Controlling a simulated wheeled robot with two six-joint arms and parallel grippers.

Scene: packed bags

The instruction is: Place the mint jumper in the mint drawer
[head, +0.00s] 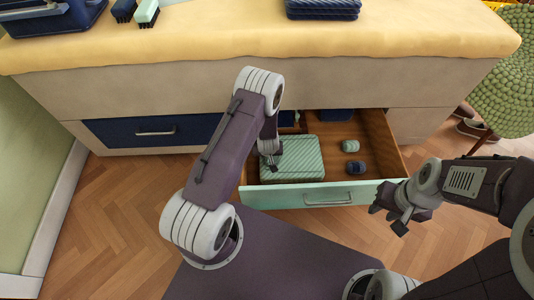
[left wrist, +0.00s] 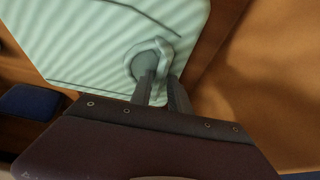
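The mint jumper (head: 305,160) is a folded, pale green striped block inside the open mint drawer (head: 335,194), in its left part behind the mint front. I cannot tell whether it rests fully on the drawer floor. My left gripper (head: 270,158) is over its left part. In the left wrist view the narrowly spaced fingers (left wrist: 162,88) are at a pale loop (left wrist: 163,52) on top of the jumper (left wrist: 85,40) and look closed on it. My right gripper (head: 388,214) is outside the drawer, by its front right corner, with fingers apart and empty.
Two small rolled items, one mint (head: 349,145) and one navy (head: 356,167), lie in the drawer's right part. A closed navy drawer (head: 160,132) is at left. Above is a yellow-topped bench (head: 230,35) with a navy bag, brushes and folded navy cloth. A green chair (head: 505,80) stands right.

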